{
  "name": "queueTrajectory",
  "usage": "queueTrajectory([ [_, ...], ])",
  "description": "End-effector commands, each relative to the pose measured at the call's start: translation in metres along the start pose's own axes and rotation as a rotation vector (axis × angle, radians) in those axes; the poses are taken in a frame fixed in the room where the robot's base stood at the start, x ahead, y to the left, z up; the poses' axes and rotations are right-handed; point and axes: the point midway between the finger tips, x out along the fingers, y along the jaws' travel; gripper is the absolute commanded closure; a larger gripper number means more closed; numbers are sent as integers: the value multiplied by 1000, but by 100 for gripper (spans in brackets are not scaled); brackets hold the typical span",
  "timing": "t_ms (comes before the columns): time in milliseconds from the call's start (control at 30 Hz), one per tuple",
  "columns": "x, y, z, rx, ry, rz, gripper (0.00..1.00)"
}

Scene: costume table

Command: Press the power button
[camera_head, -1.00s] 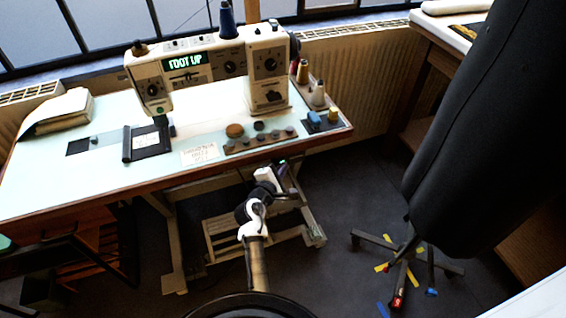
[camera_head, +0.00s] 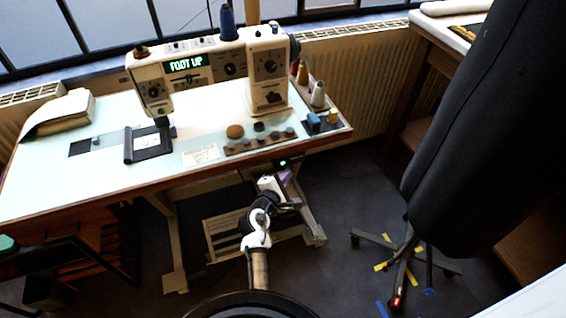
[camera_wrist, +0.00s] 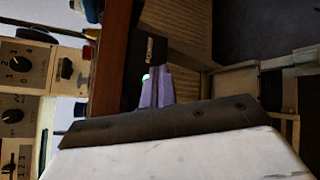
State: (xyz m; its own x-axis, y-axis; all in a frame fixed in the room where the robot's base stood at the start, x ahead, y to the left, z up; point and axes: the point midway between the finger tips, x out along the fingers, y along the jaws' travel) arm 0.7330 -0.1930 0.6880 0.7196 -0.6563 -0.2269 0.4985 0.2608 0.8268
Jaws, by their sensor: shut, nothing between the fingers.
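A sewing machine (camera_head: 210,72) with a lit "FOOT UP" display stands on the pale table (camera_head: 60,190). A small green light (camera_head: 283,163) glows just under the table's front edge; it also shows in the wrist view (camera_wrist: 146,77). A small dark plate with faint lettering (camera_wrist: 149,50) is close to it. I cannot make out the power button's shape. My gripper (camera_head: 287,174) is below the front edge, by the green light. In the wrist view its purple fingers (camera_wrist: 158,74) are together and empty, with the light beside the left fingertip. I cannot tell whether they touch.
The table's wooden front edge (camera_head: 150,184) is just above my gripper. A table-leg frame (camera_head: 312,228) is beside and below it. A black dress form (camera_head: 480,130) on a wheeled stand is at the right. Dark floor between them is clear.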

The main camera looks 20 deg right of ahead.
Motion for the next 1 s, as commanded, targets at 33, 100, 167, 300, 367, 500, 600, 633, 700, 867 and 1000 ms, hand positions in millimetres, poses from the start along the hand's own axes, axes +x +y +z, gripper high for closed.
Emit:
queueTrajectory([
  [33, -5, -2, 4, -1, 0, -1, 100],
  [100, -10, -6, 8, -1, 0, -2, 100],
  [167, -14, -8, 11, -1, -1, -2, 100],
  [300, -24, -16, 17, -2, 0, -1, 100],
  [367, -28, -19, 20, -1, 0, -1, 100],
  [500, -33, -23, 25, -1, 0, -1, 100],
  [600, -34, -24, 25, 0, 0, 0, 100],
  [633, -34, -24, 25, 0, 0, 0, 100],
  [700, -34, -24, 25, 0, 0, 0, 100],
  [867, -34, -24, 25, -1, 0, 0, 100],
  [1000, -34, -24, 25, -1, 0, 0, 100],
])
